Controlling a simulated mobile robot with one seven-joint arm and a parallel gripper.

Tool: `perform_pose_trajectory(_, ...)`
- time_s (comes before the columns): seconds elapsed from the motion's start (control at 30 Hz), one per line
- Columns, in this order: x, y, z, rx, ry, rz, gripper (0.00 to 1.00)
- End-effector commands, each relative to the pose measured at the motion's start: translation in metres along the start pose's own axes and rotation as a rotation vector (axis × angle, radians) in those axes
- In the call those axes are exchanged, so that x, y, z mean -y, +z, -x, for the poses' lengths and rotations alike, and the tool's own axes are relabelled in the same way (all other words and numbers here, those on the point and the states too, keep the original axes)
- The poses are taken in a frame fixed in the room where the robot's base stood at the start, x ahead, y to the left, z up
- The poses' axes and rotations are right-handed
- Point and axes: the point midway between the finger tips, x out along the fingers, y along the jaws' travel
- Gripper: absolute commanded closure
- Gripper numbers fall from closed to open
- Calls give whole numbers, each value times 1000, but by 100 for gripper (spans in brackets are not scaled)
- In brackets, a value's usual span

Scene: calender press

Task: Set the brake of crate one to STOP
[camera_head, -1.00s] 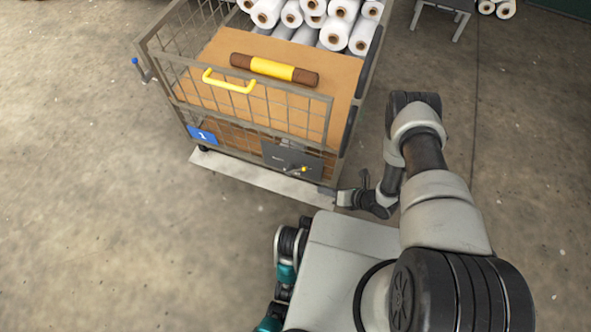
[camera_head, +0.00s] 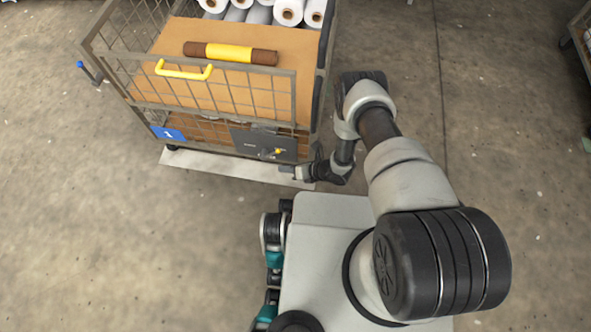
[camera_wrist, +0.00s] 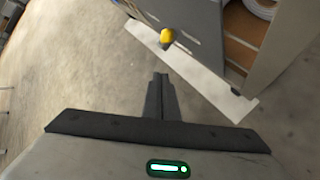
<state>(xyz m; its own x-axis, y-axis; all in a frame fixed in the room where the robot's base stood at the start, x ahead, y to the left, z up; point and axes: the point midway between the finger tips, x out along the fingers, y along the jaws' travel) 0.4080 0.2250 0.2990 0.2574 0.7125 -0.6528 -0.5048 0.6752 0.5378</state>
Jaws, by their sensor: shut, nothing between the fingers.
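Crate one is a wire-mesh trolley (camera_head: 215,105) with a blue plate marked 1 (camera_head: 168,133), at the upper left of the head view. Its brake is a dark plate (camera_head: 250,143) low on the front right, with a yellow-tipped lever (camera_head: 278,151). The lever's yellow knob (camera_wrist: 167,36) shows in the wrist view, beyond my fingertips. The plate's lettering is too small to read. My gripper (camera_head: 290,172) is shut and empty, just below and right of the brake plate. In the wrist view the closed fingers (camera_wrist: 160,82) are apart from the knob.
The crate has a yellow handle (camera_head: 184,72) on its front, and a brown and yellow roll (camera_head: 230,53) lies on its cardboard load (camera_head: 170,38). White rolls (camera_head: 288,10) lie behind. A pale strip (camera_head: 215,165) runs along the floor under the crate's front.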

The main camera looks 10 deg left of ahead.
Motion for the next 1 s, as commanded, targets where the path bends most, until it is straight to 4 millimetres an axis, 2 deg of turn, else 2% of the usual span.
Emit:
perform_pose_trajectory(0.03,2,-2,-14,1,1,2,100)
perform_pose_trajectory(0.07,2,-2,-19,1,1,1,100)
perform_pose_trajectory(0.1,2,6,-21,5,0,2,100)
perform_pose_trajectory(0.2,2,22,-23,4,-1,3,100)
perform_pose_trajectory(0.4,1,38,-26,2,-1,1,100)
perform_pose_trajectory(0.77,0,40,-26,0,-1,0,100)
perform_pose_trajectory(1.0,-8,46,-18,-64,-90,25,100)
